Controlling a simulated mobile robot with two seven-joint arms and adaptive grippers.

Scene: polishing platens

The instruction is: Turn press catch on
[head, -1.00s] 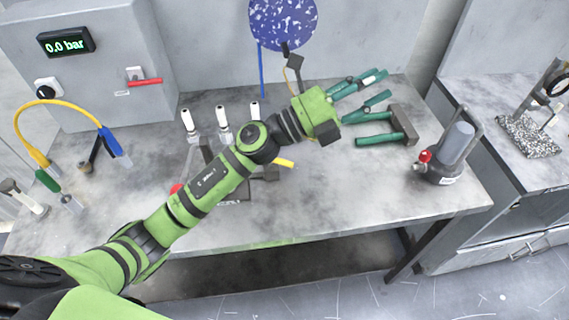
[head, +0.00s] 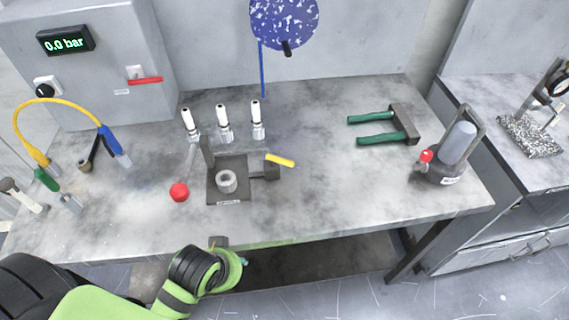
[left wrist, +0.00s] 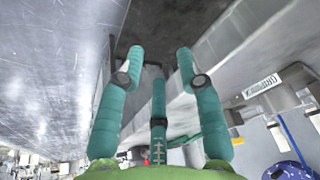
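The press (head: 214,190) is a dark fixture on the bench with an upright post and a grey ring on its base plate. A yellow lever (head: 280,160), perhaps the catch, sticks out at its right beside a dark block. A red ball (head: 179,192) is left of the base. My left gripper is low at the bench's front edge, mostly hidden behind its own wrist in the head view. In the left wrist view my left gripper (left wrist: 160,68) has its teal fingers spread with nothing between them. The press's labelled plate (left wrist: 262,86) shows at the right there. My right gripper is out of view.
A dark block with two teal handles (head: 378,140) lies to the right, near a grey cylinder (head: 458,145). A control box (head: 110,60) reads 0.0 bar.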

